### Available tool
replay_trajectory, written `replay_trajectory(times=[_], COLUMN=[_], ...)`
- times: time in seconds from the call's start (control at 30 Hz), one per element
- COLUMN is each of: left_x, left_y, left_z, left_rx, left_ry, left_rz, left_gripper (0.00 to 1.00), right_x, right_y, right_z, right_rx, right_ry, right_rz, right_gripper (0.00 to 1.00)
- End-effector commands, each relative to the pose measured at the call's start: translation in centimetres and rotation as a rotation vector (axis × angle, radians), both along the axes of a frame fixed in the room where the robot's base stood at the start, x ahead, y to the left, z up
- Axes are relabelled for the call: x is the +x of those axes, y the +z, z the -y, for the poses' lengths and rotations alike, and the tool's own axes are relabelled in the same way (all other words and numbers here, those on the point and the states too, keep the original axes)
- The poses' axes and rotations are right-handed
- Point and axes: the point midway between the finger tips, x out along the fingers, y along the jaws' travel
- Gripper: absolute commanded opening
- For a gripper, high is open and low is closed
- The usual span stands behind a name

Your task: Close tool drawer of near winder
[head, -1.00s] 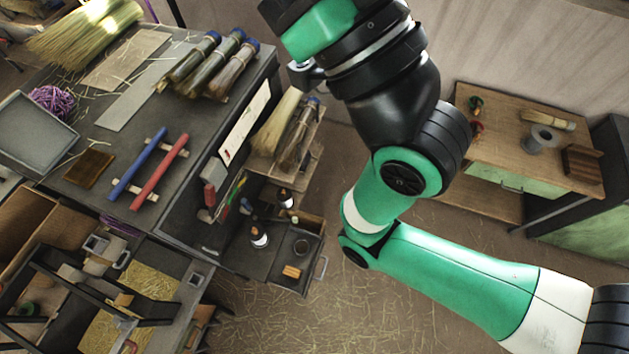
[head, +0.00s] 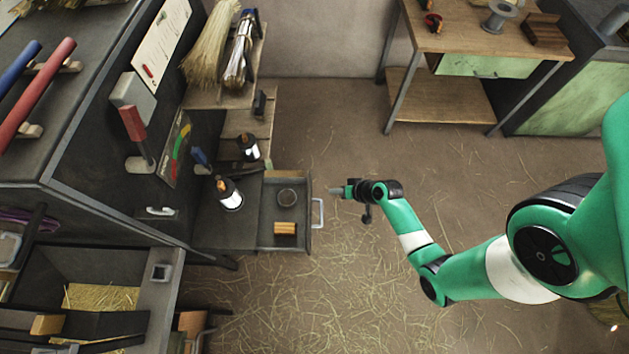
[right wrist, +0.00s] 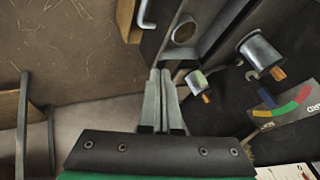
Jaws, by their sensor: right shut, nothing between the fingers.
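The tool drawer (head: 292,185) of the near winder (head: 85,170) is pulled out to the right in the head view. My right gripper (head: 333,190) is shut and empty, just right of the drawer front, near the handle's upper end. In the right wrist view its closed fingers (right wrist: 161,85) lie close to the drawer front, with part of the handle (right wrist: 146,14) beyond. Whether they touch is unclear. My left gripper is out of view.
A workbench (head: 480,40) stands at the back right. The straw-strewn floor (head: 330,300) is free around the arm.

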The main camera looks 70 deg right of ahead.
Motion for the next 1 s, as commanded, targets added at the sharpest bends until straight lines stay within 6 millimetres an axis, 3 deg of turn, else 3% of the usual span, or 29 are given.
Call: replay_trajectory(times=[0.03, 0.1, 0.37, 0.57, 0.9, 1.0], left_x=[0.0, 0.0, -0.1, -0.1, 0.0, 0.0], left_y=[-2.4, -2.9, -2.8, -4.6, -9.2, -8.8], left_z=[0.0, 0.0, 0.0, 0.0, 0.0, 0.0], left_rx=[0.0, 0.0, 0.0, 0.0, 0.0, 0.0], left_ry=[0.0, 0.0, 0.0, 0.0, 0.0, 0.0], left_rz=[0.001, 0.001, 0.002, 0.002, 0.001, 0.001], left_gripper=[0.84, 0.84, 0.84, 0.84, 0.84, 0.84], right_x=[-1.5, -2.4, -2.4, -0.8, 3.4, 5.2], right_y=[-3.0, -3.9, -3.8, -6.3, -12.3, -11.6], right_z=[0.1, 0.4, 0.9, 1.4, 2.8, 2.0], right_rx=[0.014, 0.023, 0.019, 0.018, 0.018, 0.016], right_ry=[-0.037, -0.066, -0.079, -0.076, -0.076, -0.071], right_rz=[-0.012, -0.019, -0.017, -0.017, -0.016, -0.016], right_gripper=[0.0, 0.0, 0.0, 0.0, 0.0, 0.0])
